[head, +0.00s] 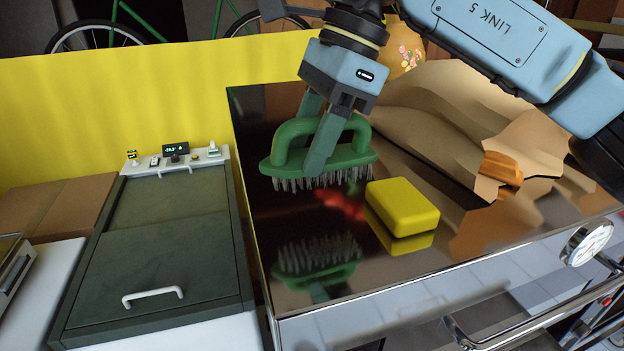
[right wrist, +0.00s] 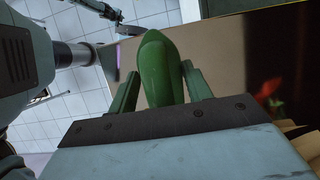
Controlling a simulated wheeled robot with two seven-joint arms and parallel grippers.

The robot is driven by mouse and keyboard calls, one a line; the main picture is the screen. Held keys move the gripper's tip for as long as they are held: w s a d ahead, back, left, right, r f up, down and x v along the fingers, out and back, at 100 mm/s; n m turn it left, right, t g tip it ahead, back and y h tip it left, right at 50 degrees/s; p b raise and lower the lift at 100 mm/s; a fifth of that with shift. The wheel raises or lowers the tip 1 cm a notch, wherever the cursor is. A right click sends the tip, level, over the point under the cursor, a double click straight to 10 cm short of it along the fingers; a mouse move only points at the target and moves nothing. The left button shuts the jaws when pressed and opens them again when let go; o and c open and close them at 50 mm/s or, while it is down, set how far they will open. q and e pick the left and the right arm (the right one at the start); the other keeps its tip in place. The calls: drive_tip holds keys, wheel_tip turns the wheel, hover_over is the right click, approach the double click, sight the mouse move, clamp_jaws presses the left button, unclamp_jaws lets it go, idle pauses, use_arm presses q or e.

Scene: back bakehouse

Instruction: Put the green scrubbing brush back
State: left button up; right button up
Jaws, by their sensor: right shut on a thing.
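The green scrubbing brush (head: 320,157) has a looped handle and grey bristles pointing down. My right gripper (head: 322,165) is shut on its handle and holds it above the dark glossy worktop (head: 300,225), which mirrors it below. In the right wrist view the brush (right wrist: 161,70) sits between the two green fingers of my right gripper (right wrist: 160,90). A yellow sponge-like block (head: 402,205) lies on the worktop just right of the brush. My left gripper is not in the head view.
Brown paper sacks (head: 450,115) fill the worktop's back right, with an orange-brown piece (head: 502,168) at one opening. A dark green lidded unit (head: 165,245) with a white handle stands at left. A round gauge (head: 587,243) and rail edge the front. The worktop's front left is clear.

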sight(310, 181)
drive_tip(key=shift+w+f+p, duration=0.1)
drive_tip(key=shift+f+p, duration=0.2)
drive_tip(key=shift+f, duration=2.5)
drive_tip(key=shift+f, duration=0.2)
drive_tip(key=o, duration=0.9)
drive_tip(key=shift+o, duration=0.2)
drive_tip(key=shift+r, duration=0.1)
drive_tip(key=shift+r, duration=0.25)
drive_tip(key=v, duration=1.1)
drive_tip(key=shift+d+r+b, duration=0.25)
drive_tip(key=shift+r+b, duration=0.1)
